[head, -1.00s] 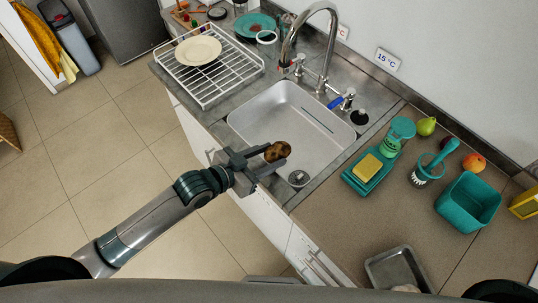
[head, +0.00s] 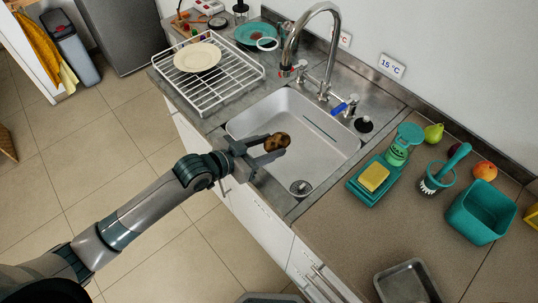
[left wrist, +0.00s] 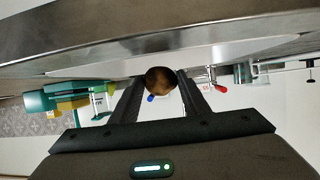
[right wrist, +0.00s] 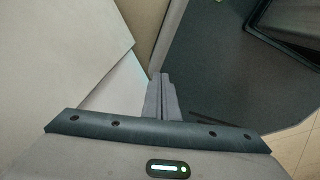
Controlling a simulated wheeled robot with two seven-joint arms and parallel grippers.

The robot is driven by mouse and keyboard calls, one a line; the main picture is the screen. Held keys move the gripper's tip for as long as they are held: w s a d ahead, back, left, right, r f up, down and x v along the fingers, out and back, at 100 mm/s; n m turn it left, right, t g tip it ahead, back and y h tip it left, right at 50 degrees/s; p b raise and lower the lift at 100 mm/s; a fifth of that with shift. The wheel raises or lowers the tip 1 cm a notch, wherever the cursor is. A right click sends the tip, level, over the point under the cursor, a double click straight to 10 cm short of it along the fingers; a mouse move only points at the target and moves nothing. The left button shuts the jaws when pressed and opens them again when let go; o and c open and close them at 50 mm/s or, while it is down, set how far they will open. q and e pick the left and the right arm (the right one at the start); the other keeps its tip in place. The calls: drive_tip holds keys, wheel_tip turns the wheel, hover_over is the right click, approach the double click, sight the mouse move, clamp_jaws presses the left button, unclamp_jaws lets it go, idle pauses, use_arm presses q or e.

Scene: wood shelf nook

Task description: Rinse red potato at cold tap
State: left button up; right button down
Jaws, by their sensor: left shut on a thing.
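A brown potato with dark patches (head: 277,142) is held between the fingers of my left gripper (head: 268,148), over the left front part of the sink basin (head: 305,125). It also shows as a dark round end between the fingers in the left wrist view (left wrist: 160,79). The tall metal tap (head: 330,60) arches at the back of the sink. Its blue lever (head: 338,108) is on the right, its red one (head: 286,71) on the left. No water stream is visible. My right gripper (right wrist: 160,78) has its fingers together and empty, away from the sink.
Left of the sink stands a white dish rack (head: 215,85) with a plate (head: 197,57). On the right counter are a teal tray with a yellow sponge (head: 374,177), a brush (head: 437,177), a teal tub (head: 480,212), fruit and a metal tray (head: 407,285). The sink's rim borders the basin.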

use_arm(q)
drive_tip(key=w+f+b, duration=0.1)
drive_tip(key=w+b, duration=0.3)
drive_tip(key=w, duration=0.3)
drive_tip(key=shift+a+f, duration=0.25)
drive_tip(key=shift+a, duration=0.1)
drive_tip(key=shift+w, duration=0.1)
